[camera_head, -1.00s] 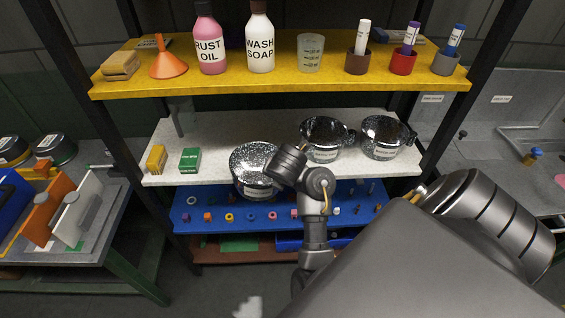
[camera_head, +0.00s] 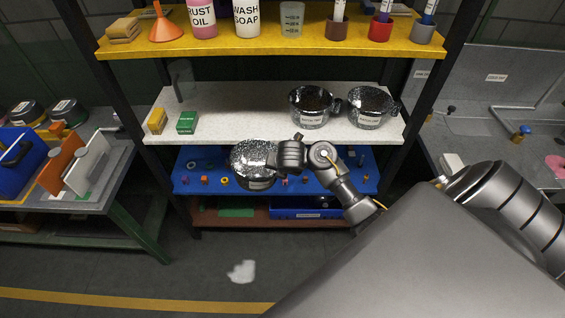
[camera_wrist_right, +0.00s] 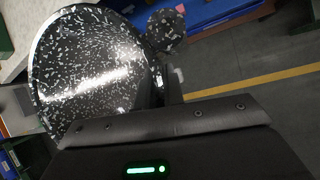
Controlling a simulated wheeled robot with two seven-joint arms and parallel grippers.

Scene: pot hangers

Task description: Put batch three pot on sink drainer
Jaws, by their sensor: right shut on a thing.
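A black and white speckled pot (camera_head: 250,160) is in my right gripper (camera_head: 279,160), which is shut on its right side. The pot is in front of the shelf rack, at the height of the blue shelf. In the right wrist view the pot (camera_wrist_right: 90,70) fills the left side; the fingertips are hidden. Two more speckled pots, a left one (camera_head: 311,105) and a right one (camera_head: 369,106), stand on the white shelf. Their labels are too small to read. A grey sink unit (camera_head: 500,92) is at the right; its drainer is not clear. My left gripper is not in view.
The white shelf (camera_head: 240,115) also holds a yellow box (camera_head: 157,121) and a green box (camera_head: 186,123). The blue shelf (camera_head: 205,185) holds small parts. The yellow shelf (camera_head: 160,48) has bottles. Rack posts stand at both sides. The floor in front is mostly clear.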

